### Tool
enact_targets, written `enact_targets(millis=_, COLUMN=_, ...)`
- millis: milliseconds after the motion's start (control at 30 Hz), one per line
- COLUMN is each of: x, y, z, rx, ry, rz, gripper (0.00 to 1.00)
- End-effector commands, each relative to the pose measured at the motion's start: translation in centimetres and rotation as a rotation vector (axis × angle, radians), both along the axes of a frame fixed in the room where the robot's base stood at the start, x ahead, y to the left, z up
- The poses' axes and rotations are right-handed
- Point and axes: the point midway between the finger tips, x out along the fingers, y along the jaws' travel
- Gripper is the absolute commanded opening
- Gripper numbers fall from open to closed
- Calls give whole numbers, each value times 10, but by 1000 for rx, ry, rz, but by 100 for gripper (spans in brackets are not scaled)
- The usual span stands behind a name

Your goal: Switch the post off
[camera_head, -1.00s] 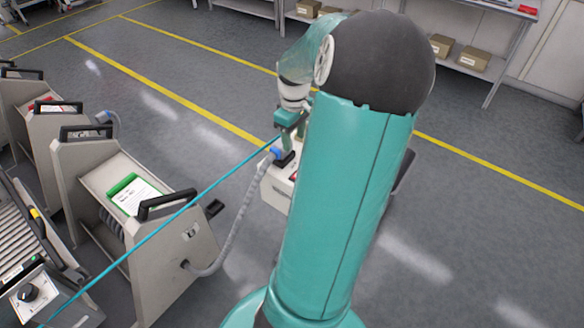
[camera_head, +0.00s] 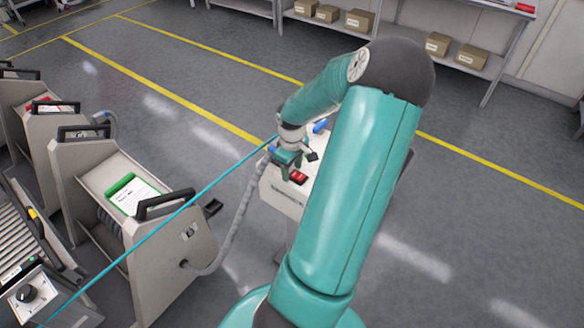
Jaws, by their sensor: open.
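The post (camera_head: 283,194) has a pale box head on a grey stand, right of the nearest trolley. A red switch (camera_head: 298,177) shows on its top, with a small black part beside it. My gripper (camera_head: 289,170) is over the left part of the box top, close to the red switch; I cannot tell whether it touches. It is open and its fingers are small in view. A grey hose (camera_head: 243,215) runs from the trolley (camera_head: 172,262) up to the post, its upper end partly behind my gripper. My arm hides the right side of the post.
Several feeder trolleys (camera_head: 58,140) stand at the left, beside a roller conveyor with a black knob box (camera_head: 28,296). A teal line (camera_head: 150,232) crosses the view diagonally. Shelves with cardboard boxes (camera_head: 359,20) stand at the back. The floor between is clear, with yellow lines.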

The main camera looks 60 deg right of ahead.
Motion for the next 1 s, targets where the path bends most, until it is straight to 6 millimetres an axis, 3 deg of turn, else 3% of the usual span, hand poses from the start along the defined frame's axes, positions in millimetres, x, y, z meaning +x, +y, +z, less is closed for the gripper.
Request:
enact_targets(millis=200, x=0, y=0, z=0, rx=0, ry=1, rz=0, gripper=47)
enact_targets(millis=433, x=0, y=0, z=0, rx=0, ry=1, rz=0, gripper=4)
enact_targets(millis=667, x=-3, y=1, z=1, rx=-3, ry=-44, rz=-2, gripper=4)
enact_targets(millis=1000, x=-10, y=2, z=4, rx=-40, ry=-297, rz=-4, gripper=4)
